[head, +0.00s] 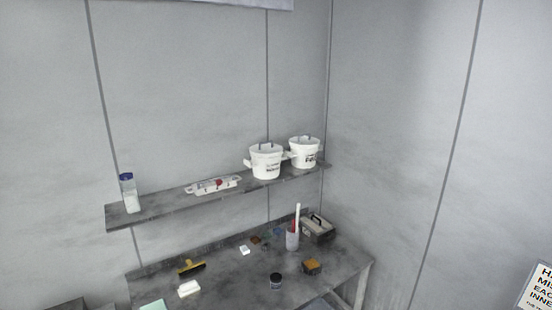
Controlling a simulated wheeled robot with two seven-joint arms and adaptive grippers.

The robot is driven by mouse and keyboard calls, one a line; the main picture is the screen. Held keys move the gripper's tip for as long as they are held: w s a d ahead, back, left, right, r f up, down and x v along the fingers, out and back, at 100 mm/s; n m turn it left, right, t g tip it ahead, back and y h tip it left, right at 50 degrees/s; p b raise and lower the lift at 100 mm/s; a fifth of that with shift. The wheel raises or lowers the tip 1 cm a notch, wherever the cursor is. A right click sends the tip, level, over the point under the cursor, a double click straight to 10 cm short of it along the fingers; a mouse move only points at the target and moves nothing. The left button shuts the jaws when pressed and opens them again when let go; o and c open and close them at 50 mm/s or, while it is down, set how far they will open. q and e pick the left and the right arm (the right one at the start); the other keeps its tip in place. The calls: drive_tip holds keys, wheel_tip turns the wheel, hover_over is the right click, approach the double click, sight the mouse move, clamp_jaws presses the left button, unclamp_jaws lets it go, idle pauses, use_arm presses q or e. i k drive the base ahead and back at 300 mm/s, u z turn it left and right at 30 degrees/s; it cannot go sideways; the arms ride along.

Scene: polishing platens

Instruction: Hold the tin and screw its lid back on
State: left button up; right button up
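A small dark round container (276,281), which looks like the tin, stands upright near the front of the grey workbench (225,285). It is small in the picture, and I cannot tell whether its dark top is a lid or an opening. I cannot make out a separate lid. Neither of my grippers shows in the head view.
A brown block (311,266) lies right of the container. Behind are a cup (292,241) with upright sticks and a dark toolbox (318,229). A brush (191,267) and white block (189,288) lie left. The shelf (150,210) holds two white pots and a bottle (129,194).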

sight(275, 288)
drive_tip(key=z, duration=0.6)
drive_tip(key=k, duration=0.65)
drive_tip(key=z, duration=0.65)
drive_tip(key=i, duration=1.45)
drive_tip(key=u, duration=1.2)
drive_tip(key=i, duration=0.6)
drive_tip(key=u, duration=0.55)
